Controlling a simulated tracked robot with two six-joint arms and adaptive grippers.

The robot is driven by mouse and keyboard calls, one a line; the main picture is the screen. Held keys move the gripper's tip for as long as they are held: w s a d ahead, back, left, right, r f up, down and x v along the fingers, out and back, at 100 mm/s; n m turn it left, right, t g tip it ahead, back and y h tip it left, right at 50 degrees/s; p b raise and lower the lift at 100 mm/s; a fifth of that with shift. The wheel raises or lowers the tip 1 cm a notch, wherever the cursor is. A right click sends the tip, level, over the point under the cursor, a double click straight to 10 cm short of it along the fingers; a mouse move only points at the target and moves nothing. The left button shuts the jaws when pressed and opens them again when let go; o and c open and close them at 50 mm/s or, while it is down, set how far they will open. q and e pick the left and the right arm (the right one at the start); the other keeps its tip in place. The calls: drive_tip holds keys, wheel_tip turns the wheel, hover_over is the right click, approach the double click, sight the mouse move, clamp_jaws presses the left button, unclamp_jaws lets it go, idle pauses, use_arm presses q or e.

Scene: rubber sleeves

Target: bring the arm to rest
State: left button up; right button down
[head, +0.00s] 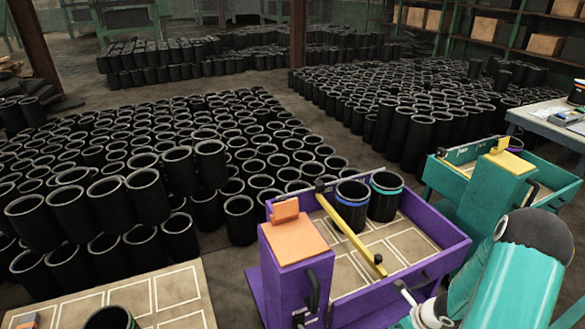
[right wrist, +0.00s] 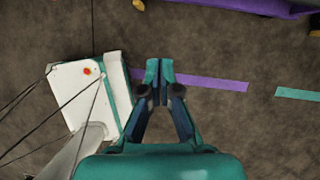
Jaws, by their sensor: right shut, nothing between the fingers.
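My right gripper (right wrist: 159,75) is shut and empty in the right wrist view, its fingertips together above the dark floor. My right arm (head: 510,285) is the teal link at the lower right of the head view; its gripper cannot be made out there. My left arm and gripper are in neither view. Two black rubber sleeves, one with a blue band (head: 353,203) and one with a green band (head: 385,194), stand upright in the purple crate (head: 420,268). A yellow bar (head: 350,228) crosses that crate in front of them.
A teal crate (head: 550,180) stands right of the purple one. A tan gridded board (head: 180,290) at lower left bears a sleeve (head: 109,318). Many black sleeves (head: 240,215) crowd the floor behind. A table (head: 548,125) is at right. Purple tape (right wrist: 220,83) marks the floor.

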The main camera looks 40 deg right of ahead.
drive_tip(key=w+a+f+n+g+y, duration=0.15)
drive_tip(key=w+a+n, duration=0.35)
drive_tip(key=a, duration=0.6)
drive_tip(key=w+a+f+n+y, duration=0.1)
drive_tip(key=w+a+n+y, duration=0.25)
drive_tip(key=a, duration=0.65)
drive_tip(key=s+a+f+n+g, duration=0.1)
drive_tip(key=s+a+n, duration=0.1)
drive_tip(key=a+n, duration=0.7)
drive_tip(key=s+a+f+n+g+h, duration=0.1)
drive_tip(key=a+n, duration=0.8)
drive_tip(key=n, duration=0.8)
drive_tip(key=shift+s+f+n, duration=0.25)
drive_tip(key=shift+s+n, duration=0.1)
drive_tip(key=shift+s, duration=0.05)
drive_tip(key=shift+g, duration=0.25)
